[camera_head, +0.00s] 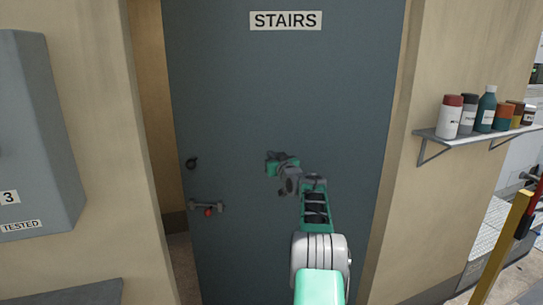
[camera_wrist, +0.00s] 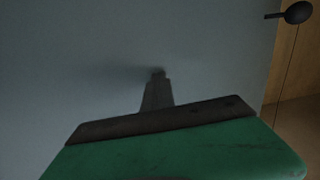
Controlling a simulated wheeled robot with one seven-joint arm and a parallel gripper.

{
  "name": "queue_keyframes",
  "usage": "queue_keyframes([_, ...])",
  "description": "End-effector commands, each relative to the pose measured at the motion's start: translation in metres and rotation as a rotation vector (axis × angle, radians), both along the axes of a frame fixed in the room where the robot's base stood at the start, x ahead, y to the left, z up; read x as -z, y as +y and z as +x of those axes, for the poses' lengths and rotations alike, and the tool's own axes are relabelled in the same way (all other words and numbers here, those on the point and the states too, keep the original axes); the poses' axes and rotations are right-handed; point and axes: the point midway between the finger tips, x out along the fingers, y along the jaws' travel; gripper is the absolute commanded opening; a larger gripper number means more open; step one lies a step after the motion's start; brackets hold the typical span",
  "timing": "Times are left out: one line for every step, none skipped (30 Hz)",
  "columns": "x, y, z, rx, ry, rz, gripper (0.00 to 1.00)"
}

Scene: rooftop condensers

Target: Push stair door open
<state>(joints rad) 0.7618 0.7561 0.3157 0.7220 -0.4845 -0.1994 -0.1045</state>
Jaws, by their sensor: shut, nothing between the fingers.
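The grey-blue stair door (camera_head: 300,100) carries a STAIRS sign (camera_head: 286,20) and stands partly open, with a gap along its left edge. My gripper (camera_head: 281,163) is in front of the door's middle, right of the knob and handle. In the wrist view my shut, empty fingers (camera_wrist: 157,76) point at the door face (camera_wrist: 80,60), with a dark shadow at the tips. They look at or very near the surface; contact is not certain.
A beige interior (camera_head: 152,110) shows through the gap. A grey box (camera_head: 35,130) is on the left wall. A shelf (camera_head: 470,134) with several bottles and cans juts from the right wall. A yellow post (camera_head: 500,245) stands at lower right.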

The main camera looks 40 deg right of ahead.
Motion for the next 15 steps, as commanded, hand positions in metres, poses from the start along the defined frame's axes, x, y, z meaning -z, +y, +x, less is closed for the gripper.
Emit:
queue_keyframes([-0.0021, -0.0024, 0.0027, 0.0, 0.0, 0.0, 0.0])
queue_keyframes([-0.0014, -0.0032, 0.0038, 0.0, 0.0, 0.001, 0.0])
queue_keyframes([-0.0011, -0.0039, 0.0047, 0.0, 0.0, 0.001, 0.0])
queue_keyframes([-0.0008, -0.0041, 0.005, 0.0, 0.0, 0.001, 0.0])
queue_keyframes([-0.0004, -0.0042, 0.0052, 0.0, 0.0, 0.001, 0.0])
queue_keyframes([0.0001, -0.004, 0.0052, 0.0, 0.0, 0.001, 0.0])
queue_keyframes([0.0003, -0.004, 0.0051, 0.0, 0.0, 0.001, 0.0])
queue_keyframes([0.0005, -0.0039, 0.0051, 0.0, 0.0, 0.001, 0.0])
queue_keyframes([0.0006, -0.0039, 0.0051, 0.0, 0.0, 0.001, 0.0])
queue_keyframes([0.0007, -0.0039, 0.0051, -0.001, 0.001, 0.001, 0.0])
queue_keyframes([0.0007, -0.0039, 0.0051, -0.001, 0.001, 0.001, 0.0])
queue_keyframes([0.0003, -0.0042, 0.0055, -0.001, 0.001, 0.001, 0.0])
queue_keyframes([-0.0001, -0.005, 0.0063, -0.001, 0.001, 0.001, 0.0])
queue_keyframes([-0.0006, -0.0062, 0.0076, -0.001, 0.001, 0.002, 0.0])
queue_keyframes([-0.0022, -0.0082, 0.0097, -0.001, 0.002, 0.002, 0.0])
